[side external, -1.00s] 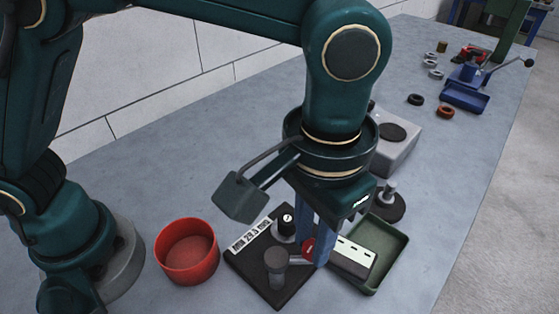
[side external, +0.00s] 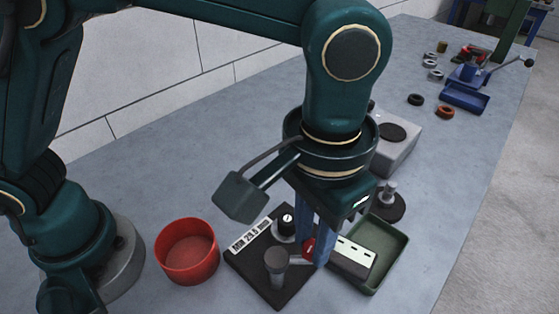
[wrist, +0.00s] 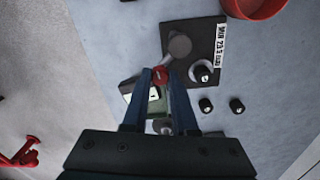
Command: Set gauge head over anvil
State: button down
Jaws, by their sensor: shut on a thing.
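The gauge stand has a dark base plate (side external: 250,267) with a white label. A grey pivot post (side external: 276,263) rises from it, with a pale arm reaching to the red gauge head (side external: 308,247). My gripper (side external: 315,258) is shut on this red head, which also shows between the fingertips in the wrist view (wrist: 160,77). A black part with a white mark on top (side external: 286,220) stands on a pale round seat, apparently the anvil (wrist: 198,74), on the same plate. The head is beside this seat, not above it. The fingers partly hide the head.
A red bowl (side external: 187,252) stands left of the plate. A green tray (side external: 388,240) and a pale slotted block (side external: 352,257) are at the right. Two small black parts (wrist: 205,105) stand off the plate. A grey box (side external: 400,150) is behind.

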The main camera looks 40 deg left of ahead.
jog(key=shift+r+n, duration=0.1)
jog(key=shift+n, duration=0.2)
dwell(0.4)
jog(key=shift+w+a+n, duration=0.1)
jog(key=shift+a+n, duration=0.75)
jog(key=shift+n, duration=1.7)
jog(key=shift+w+a+n, duration=0.15)
jog(key=shift+a+n, duration=0.75)
jog(key=shift+n, duration=1.7)
jog(key=shift+w+a+n, duration=0.1)
jog(key=shift+a+n, duration=0.75)
jog(key=shift+n, duration=1.7)
jog(key=c, duration=0.7)
grip_release()
jog(key=shift+r, duration=2.55)
